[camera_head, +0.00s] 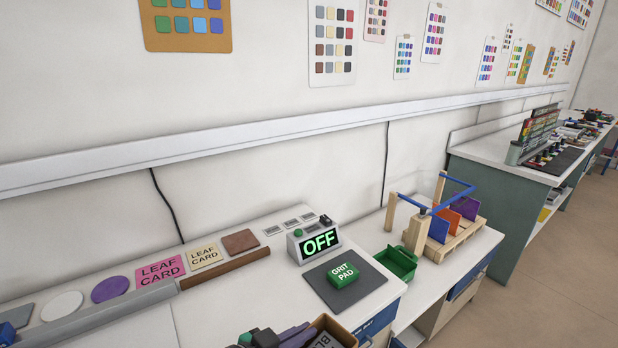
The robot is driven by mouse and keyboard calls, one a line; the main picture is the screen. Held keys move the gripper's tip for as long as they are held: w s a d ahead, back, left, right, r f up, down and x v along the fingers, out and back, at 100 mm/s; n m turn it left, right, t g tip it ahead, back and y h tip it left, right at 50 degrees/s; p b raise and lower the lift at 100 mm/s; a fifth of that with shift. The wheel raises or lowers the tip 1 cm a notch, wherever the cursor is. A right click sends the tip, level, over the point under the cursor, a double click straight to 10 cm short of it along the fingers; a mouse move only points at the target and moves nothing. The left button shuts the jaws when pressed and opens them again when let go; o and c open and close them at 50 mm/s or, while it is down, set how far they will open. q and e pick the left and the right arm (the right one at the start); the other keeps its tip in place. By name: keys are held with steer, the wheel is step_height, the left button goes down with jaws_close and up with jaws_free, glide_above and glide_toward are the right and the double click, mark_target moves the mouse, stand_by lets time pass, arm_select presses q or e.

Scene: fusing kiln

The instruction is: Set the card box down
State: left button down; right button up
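Part of a brown open-topped box (341,329) shows at the bottom edge, at the front of the white bench; it may be the card box. A dark panel with pale lettering shows inside it. Dark, green and grey-purple shapes (285,338) crowd its left side; they may be part of my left gripper or tool handles. The frame cuts them off, so any grip and whether the box touches the bench cannot be told. My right gripper is not in view.
A grey mat (352,292) with a green grit pad (343,274) lies behind the box, before a controller (314,243) reading OFF. A green tray (397,262) and wooden rack (458,238) stand right. A pink leaf card (161,272) lies left.

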arm_select(q)
steer(key=shift+s+a+f+n+t+y, duration=0.25)
steer(key=shift+a+f+n+t+y, duration=0.2)
steer(key=shift+f, duration=0.2)
steer(key=s+a+f+n+t+y+b, duration=0.1)
steer(key=s+a+f+n+y, duration=0.2)
steer(key=a, duration=0.4)
steer(key=s+a+f+n+t+y+b, duration=0.1)
steer(key=s+a+f+n+t+y, duration=0.1)
steer(key=a+f+n+y, duration=0.3)
steer(key=s+a+f, duration=0.1)
steer(key=a, duration=0.1)
steer(key=shift+a, duration=0.4)
